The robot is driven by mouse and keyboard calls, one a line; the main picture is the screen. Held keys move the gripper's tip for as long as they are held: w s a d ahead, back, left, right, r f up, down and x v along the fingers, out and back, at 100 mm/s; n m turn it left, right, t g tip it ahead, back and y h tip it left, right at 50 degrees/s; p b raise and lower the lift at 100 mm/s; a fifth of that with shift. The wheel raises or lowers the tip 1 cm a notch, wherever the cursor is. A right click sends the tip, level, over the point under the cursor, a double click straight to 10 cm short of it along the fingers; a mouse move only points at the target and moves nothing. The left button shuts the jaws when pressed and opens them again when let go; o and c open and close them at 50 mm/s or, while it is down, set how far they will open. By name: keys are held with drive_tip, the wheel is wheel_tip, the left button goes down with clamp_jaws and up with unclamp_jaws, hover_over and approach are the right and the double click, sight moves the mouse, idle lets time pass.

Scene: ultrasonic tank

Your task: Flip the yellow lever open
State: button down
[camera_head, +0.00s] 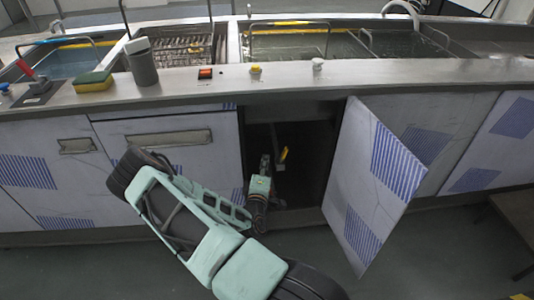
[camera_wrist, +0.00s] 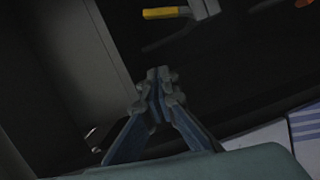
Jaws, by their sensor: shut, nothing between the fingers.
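The yellow lever (camera_head: 284,154) shows inside the dark open cabinet under the counter in the head view. In the wrist view the yellow lever (camera_wrist: 164,12) lies at the top, joined at its right end to a grey metal fitting (camera_wrist: 203,8). My gripper (camera_wrist: 157,74) is shut and empty, with its fingertips below the lever in the wrist picture and a visible gap between them. In the head view my gripper (camera_head: 265,165) is inside the cabinet opening, just left of the lever. The cabinet interior is dark, so the fitting's lower part is hard to make out.
The cabinet door (camera_head: 372,185) stands open to the right of the opening. The cabinet's side wall (camera_wrist: 85,50) is close on the left in the wrist view. An orange-red part (camera_wrist: 302,3) shows at the top right. The counter edge (camera_head: 300,79) runs above the opening.

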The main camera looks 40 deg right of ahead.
drive_tip(key=v, duration=0.5)
drive_tip(key=shift+d+r+p, duration=0.1)
drive_tip(key=shift+p, duration=0.25)
drive_tip(key=shift+r, duration=0.1)
